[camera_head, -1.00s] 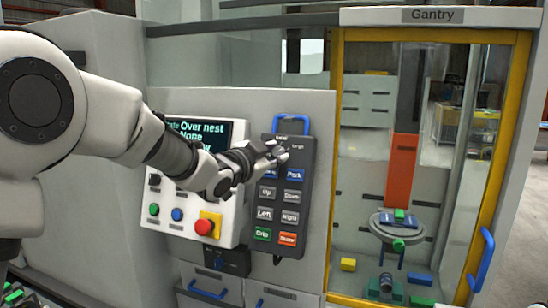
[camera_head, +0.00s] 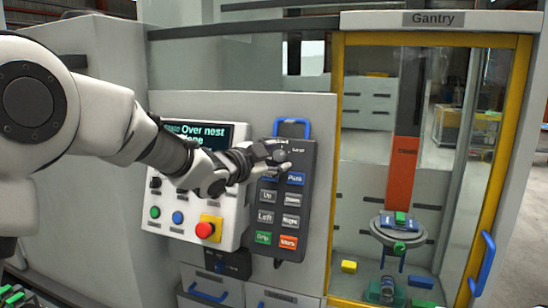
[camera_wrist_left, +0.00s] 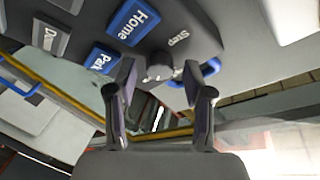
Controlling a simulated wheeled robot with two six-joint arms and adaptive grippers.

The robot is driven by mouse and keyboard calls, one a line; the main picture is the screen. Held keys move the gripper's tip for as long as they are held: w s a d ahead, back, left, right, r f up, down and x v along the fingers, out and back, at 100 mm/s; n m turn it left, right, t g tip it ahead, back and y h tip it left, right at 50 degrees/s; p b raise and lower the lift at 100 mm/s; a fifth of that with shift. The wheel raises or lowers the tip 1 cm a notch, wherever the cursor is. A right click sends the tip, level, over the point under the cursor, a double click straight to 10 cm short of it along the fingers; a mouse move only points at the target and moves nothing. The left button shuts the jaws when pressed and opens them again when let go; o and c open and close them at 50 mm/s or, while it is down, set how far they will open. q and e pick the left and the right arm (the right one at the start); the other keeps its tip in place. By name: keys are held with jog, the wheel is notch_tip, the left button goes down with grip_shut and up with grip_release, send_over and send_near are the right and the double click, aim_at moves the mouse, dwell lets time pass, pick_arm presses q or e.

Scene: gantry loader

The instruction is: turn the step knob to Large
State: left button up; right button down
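The step knob (camera_wrist_left: 158,68) is a grey round knob beside the "Step" label on the dark button pendant (camera_wrist_left: 200,35) in the left wrist view. My left gripper (camera_wrist_left: 160,79) is open, with one finger on each side of the knob. I cannot tell whether the fingers touch it. In the head view my left gripper (camera_head: 284,157) is at the top of the pendant (camera_head: 309,190) and partly covers the knob and its labels, so the knob's setting cannot be read. My right gripper is not in view.
Left of the pendant is a white panel with a display (camera_head: 205,132), coloured buttons and a red stop button (camera_head: 205,230). A blue handle (camera_head: 293,124) tops the pendant. The yellow-framed gantry window (camera_head: 430,38) is at the right, with coloured blocks inside.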

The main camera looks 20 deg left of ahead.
pick_arm(q)
jog(key=v, duration=0.7)
dwell(0.5)
jog(key=shift+s+f, duration=0.1)
jog(key=shift+s, duration=0.1)
